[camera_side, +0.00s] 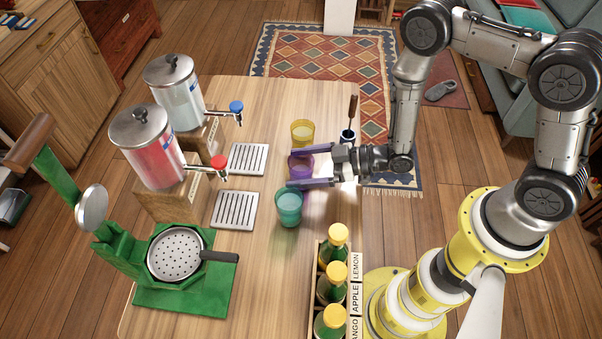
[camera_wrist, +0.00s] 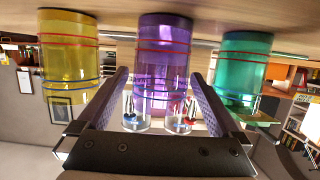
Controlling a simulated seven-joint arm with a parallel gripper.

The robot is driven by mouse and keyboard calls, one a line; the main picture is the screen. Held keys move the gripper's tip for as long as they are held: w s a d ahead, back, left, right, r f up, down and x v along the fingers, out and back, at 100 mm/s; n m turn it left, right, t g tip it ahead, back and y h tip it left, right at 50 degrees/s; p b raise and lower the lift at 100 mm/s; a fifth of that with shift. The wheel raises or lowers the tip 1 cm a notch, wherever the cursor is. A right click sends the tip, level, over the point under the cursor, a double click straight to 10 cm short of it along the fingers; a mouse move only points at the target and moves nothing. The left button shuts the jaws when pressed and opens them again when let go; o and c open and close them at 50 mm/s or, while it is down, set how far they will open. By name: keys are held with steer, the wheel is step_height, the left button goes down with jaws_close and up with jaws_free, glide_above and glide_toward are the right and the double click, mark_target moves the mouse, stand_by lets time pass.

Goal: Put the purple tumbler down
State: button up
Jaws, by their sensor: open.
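The purple tumbler (camera_side: 301,162) stands on the wooden table between a yellow tumbler (camera_side: 302,133) and a teal tumbler (camera_side: 288,207). It also shows in the wrist view (camera_wrist: 163,65), upside down in that picture, with red and blue bands around it. My gripper (camera_side: 312,170) is open, its two purple-grey fingers level and low over the table. One finger is on each side of the purple tumbler, with gaps visible in the wrist view (camera_wrist: 162,92). The yellow tumbler (camera_wrist: 70,58) and the teal tumbler (camera_wrist: 240,68) stand outside the fingers.
Two drink dispensers, one red (camera_side: 150,148) and one clear (camera_side: 176,92), stand left with drip trays (camera_side: 234,211) before them. A green press (camera_side: 180,285) is at the front left. A crate of yellow-capped bottles (camera_side: 333,290) is near the front. A dark pot with a brown handle (camera_side: 348,136) stands behind my gripper.

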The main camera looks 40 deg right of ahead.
steer(key=c, duration=1.5)
jaws_close()
steer(key=shift+r, duration=0.15)
